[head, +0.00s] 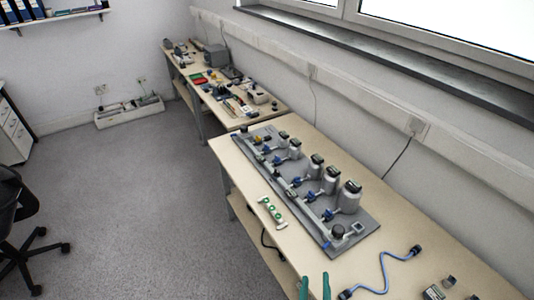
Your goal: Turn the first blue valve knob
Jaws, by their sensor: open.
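A grey board (350,243) lies on the near table and carries a row of metal canisters with dark tops. Several small blue valve knobs sit along the row, in front of the canisters. The nearest blue knob (328,214) is by the largest canister (348,197). Another blue knob (309,196) sits just behind it, and more follow toward the far end. I cannot tell which one counts as first. My gripper (315,287) shows as two teal fingertips at the bottom edge. They are apart, with nothing seen between them, and well short of the knobs.
A blue hose (384,278) with dark ends lies on the table right of my gripper. A white strip with green parts (272,212) lies left of the board. A second table (262,112) with equipment stands behind. The wall runs along the right; an office chair (20,215) stands at left.

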